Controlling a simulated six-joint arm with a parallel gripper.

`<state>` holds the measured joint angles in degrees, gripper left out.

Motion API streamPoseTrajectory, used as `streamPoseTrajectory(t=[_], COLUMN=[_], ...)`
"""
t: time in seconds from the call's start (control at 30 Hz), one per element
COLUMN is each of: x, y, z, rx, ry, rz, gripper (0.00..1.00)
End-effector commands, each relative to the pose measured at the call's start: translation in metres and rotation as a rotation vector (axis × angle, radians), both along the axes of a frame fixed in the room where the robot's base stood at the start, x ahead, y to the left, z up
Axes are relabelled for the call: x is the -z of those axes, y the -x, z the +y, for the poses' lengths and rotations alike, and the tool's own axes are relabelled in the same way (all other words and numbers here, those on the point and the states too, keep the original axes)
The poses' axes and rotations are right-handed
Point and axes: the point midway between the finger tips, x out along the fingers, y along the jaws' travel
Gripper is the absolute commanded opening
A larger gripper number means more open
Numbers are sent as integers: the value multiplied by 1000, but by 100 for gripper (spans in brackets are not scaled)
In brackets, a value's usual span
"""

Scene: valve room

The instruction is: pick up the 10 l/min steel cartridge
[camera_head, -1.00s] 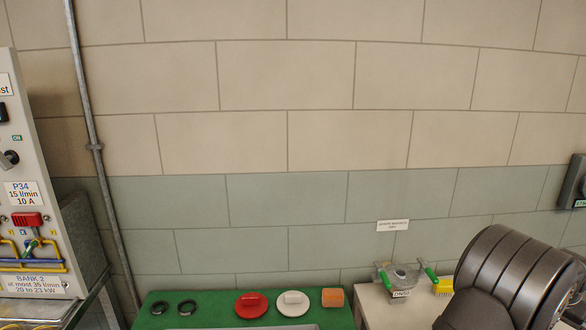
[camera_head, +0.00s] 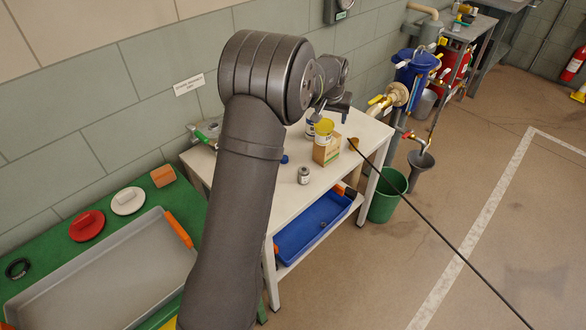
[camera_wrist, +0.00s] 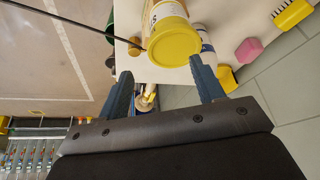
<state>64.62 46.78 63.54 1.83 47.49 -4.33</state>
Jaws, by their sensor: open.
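A small steel-grey cylinder (camera_head: 304,175) with a pale band stands upright on the white table (camera_head: 285,205); it may be the steel cartridge, but no flow figure is readable. My gripper (camera_head: 338,108) is over the back right of this table, beyond the cylinder and apart from it. In the wrist view my gripper (camera_wrist: 163,72) has its two fingers spread with nothing held. A yellow-lidded container (camera_wrist: 173,45) shows ahead of the fingertips. I cannot pick out the cylinder in the wrist view.
The yellow-lidded container (camera_head: 324,127) stands by a cardboard box (camera_head: 326,150), close to my gripper. A blue tray (camera_head: 312,225) is on the lower shelf. A green bucket (camera_head: 388,195) stands right of the table. A grey tray (camera_head: 105,280) lies on the green bench at left.

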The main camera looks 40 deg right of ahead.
Motion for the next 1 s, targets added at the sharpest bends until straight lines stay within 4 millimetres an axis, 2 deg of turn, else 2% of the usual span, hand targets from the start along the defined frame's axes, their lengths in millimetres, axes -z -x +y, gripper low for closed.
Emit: streamPoseTrajectory(t=[0.17, 0.3, 0.4, 0.5, 0.67, 1.0], x=[10, 22, 28, 33, 42, 95], y=[10, 23, 32, 38, 40, 24], z=[48, 94, 122, 140, 148, 133], rx=[-97, -184, -230, -260, -276, -276], ry=[-7, -6, -1, 2, 3, 1], rz=[-4, -6, -4, -3, -1, 0], gripper=[61, 61, 61, 61, 61, 61])
